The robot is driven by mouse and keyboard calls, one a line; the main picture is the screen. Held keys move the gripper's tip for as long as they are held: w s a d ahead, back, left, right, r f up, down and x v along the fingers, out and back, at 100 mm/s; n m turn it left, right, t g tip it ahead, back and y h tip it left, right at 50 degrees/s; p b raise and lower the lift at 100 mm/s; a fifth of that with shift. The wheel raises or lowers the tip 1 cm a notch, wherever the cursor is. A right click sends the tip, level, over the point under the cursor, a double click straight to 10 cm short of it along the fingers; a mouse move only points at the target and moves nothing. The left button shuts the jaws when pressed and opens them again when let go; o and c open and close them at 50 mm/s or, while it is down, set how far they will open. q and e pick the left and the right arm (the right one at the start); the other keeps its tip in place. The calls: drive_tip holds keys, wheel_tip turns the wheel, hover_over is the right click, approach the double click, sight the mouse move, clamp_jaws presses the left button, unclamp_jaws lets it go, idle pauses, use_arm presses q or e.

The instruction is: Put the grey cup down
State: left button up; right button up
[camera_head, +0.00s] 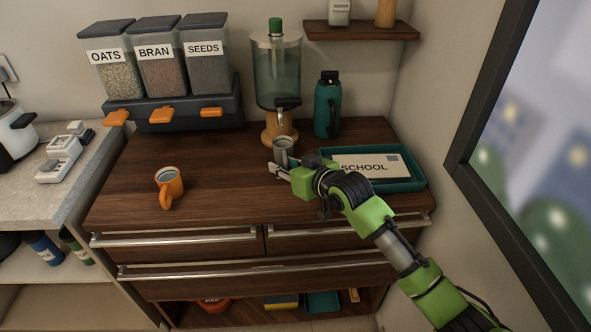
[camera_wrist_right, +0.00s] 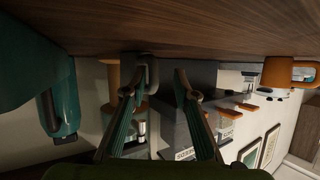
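The grey cup (camera_head: 283,146) appears upright on the wooden dresser top, just in front of the drink dispenser's base. Its lower part is partly hidden by my right gripper (camera_head: 278,170), which is low at its near side. In the right wrist view, turned upside down, the two fingers of my right gripper (camera_wrist_right: 157,84) stand apart. A small grey piece (camera_wrist_right: 148,70), which looks like the cup's handle, shows between their tips; I see no finger clearly closed on it. My left gripper is in neither view.
The drink dispenser (camera_head: 277,75) and a teal bottle (camera_head: 327,105) stand behind. A teal tray (camera_head: 412,180) lies right, near my arm. The wood between mug and gripper is clear.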

drive_tip(key=v, duration=1.1)
drive_tip(key=shift+s+d+r, duration=0.1)
drive_tip(key=shift+s+r, duration=0.1)
drive_tip(key=shift+s, duration=0.05)
